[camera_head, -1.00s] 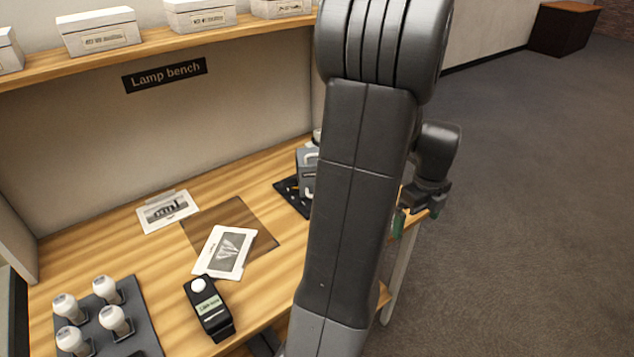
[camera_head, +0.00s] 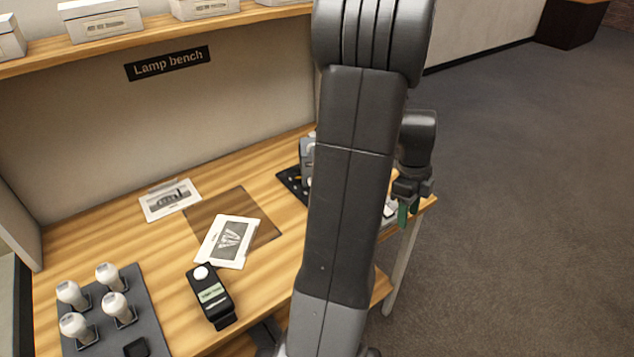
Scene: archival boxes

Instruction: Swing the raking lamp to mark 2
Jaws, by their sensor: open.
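The raking lamp appears to be the grey fixture (camera_head: 307,160) on a dark base plate (camera_head: 291,180) at the right part of the bench. My arm hides most of it, and I cannot make out its marks. My gripper (camera_head: 408,212) is at the right end of the bench, pointing down, with green-tipped fingers. It is open and holds nothing that I can see. It is apart from the visible part of the lamp, with my arm between them in the picture.
On the wooden bench (camera_head: 110,215) are white bulbs (camera_head: 115,305) on a grey mat, a black handheld meter (camera_head: 211,297), and two framed pictures (camera_head: 229,241) (camera_head: 170,200). A shelf (camera_head: 155,33) with white boxes (camera_head: 101,18) runs above. Open carpet (camera_head: 530,200) lies to the right.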

